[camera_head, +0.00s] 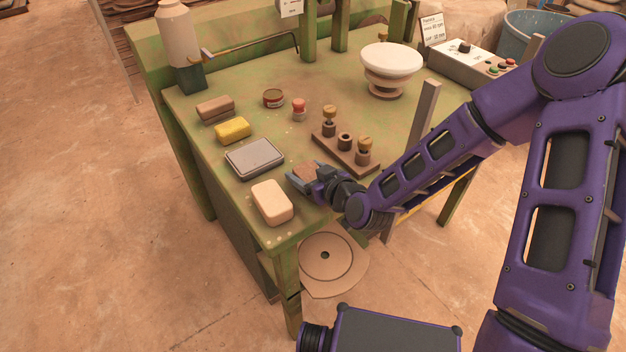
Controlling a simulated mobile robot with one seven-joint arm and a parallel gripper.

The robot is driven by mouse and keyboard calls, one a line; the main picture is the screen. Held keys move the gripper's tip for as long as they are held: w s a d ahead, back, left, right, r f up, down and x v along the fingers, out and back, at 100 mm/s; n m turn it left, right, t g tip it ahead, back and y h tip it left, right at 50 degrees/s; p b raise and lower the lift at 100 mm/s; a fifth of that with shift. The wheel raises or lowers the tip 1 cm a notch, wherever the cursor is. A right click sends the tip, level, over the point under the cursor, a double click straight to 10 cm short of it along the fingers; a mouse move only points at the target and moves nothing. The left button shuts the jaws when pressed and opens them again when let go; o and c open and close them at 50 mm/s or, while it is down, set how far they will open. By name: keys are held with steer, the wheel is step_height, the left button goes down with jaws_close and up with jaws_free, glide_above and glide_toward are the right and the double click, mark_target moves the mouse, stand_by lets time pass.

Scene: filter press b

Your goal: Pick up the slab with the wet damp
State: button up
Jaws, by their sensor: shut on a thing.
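My gripper (302,178) is low over the near right part of the green table, between the beige block and the wooden peg rack. It is shut on a reddish-brown slab (307,170), of which only the top shows between the fingers. I cannot tell whether the slab touches the table. A row along the left edge holds a brown block (215,108), a yellow block (232,129), a grey shallow tin (255,158) and a rounded beige block (272,203). Damp marks on any of them are too small to tell.
The wooden rack (346,148) with knobbed pegs stands just behind my gripper. A red-topped jar (299,108), a small round tin (273,98), a white bowl on a stand (391,62), a bottle (177,38) and a control box (470,65) stand further back. The table's middle is fairly clear.

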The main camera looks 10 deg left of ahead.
jaws_close()
steer(key=shift+r, duration=0.2)
